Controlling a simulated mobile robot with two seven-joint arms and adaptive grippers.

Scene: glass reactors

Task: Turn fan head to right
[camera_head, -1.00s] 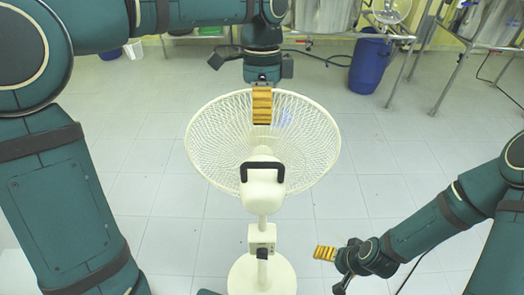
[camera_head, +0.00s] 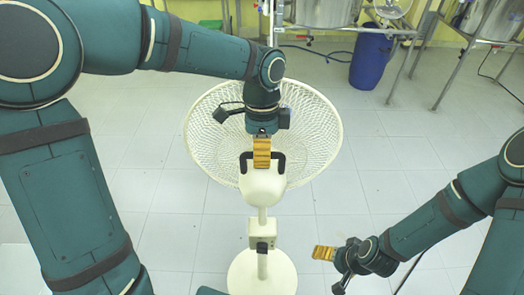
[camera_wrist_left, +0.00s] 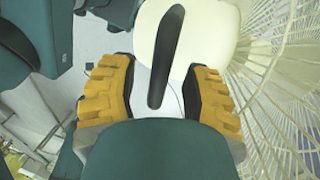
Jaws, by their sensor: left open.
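The cream standing fan has a motor housing (camera_head: 264,187) and a wide wire cage (camera_head: 320,135). A black handle (camera_head: 280,163) crosses the top of the housing. My left gripper (camera_head: 262,160), with yellow finger pads, is over the handle and hides its middle in the head view. In the left wrist view my left gripper (camera_wrist_left: 163,90) is open. The black handle (camera_wrist_left: 166,60) lies between its fingers, with a gap on each side. My right gripper (camera_head: 323,253) is low, to the right of the fan stand, apart from it; its opening cannot be made out.
The fan's post carries a control box (camera_head: 262,235) above a round base (camera_head: 262,272). A blue drum (camera_head: 370,60) and metal frames stand at the back. The tiled floor (camera_head: 385,130) around the fan is clear.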

